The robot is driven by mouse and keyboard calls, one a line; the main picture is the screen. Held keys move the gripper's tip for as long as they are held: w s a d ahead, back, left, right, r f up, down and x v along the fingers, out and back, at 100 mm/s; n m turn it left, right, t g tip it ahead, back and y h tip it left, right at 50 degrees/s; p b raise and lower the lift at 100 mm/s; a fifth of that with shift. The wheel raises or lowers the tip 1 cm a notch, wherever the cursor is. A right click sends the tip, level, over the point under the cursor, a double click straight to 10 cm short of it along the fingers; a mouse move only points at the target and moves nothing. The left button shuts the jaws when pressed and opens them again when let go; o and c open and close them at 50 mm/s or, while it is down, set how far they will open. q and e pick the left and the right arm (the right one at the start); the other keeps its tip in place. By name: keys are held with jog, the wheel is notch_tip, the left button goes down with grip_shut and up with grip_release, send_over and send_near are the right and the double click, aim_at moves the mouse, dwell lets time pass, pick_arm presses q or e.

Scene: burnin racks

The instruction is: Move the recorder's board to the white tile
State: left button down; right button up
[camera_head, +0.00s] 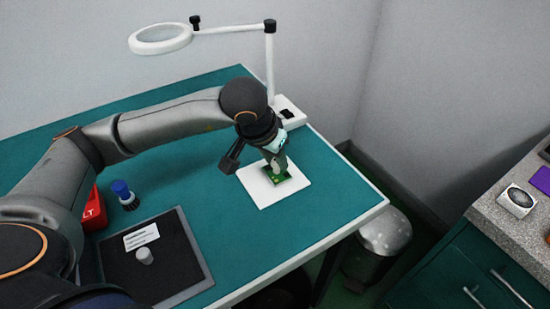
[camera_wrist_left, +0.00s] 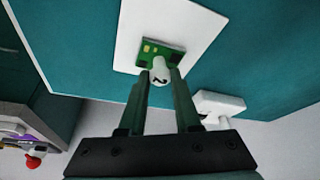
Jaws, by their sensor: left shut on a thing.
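A green circuit board (camera_head: 290,181) is at the white tile (camera_head: 263,197) on the teal table. My left gripper (camera_head: 274,166) points down at the board. In the left wrist view its two fingers (camera_wrist_left: 160,80) are shut on the white knob. I cannot tell whether the board touches the tile. My right gripper is not in view.
A magnifier lamp (camera_head: 160,39) stands at the table's back corner. A dark tray (camera_head: 187,268) with a label and a pale knob lies at the front left, near a blue-capped bottle (camera_head: 122,192) and a red object (camera_head: 95,213). A bin (camera_head: 384,234) stands beyond the right edge.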

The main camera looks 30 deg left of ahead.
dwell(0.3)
pick_arm(q)
jog(key=c, duration=0.5)
grip_release()
jog(key=shift+r+p, duration=0.5)
jog(key=shift+r, duration=0.4)
jog(key=shift+r+p, duration=0.5)
jog(key=shift+r, duration=0.4)
jog(key=shift+r+p, duration=0.6)
jog(key=shift+r, duration=0.55)
jog(key=shift+r+p, duration=0.3)
jog(key=shift+r, duration=0.2)
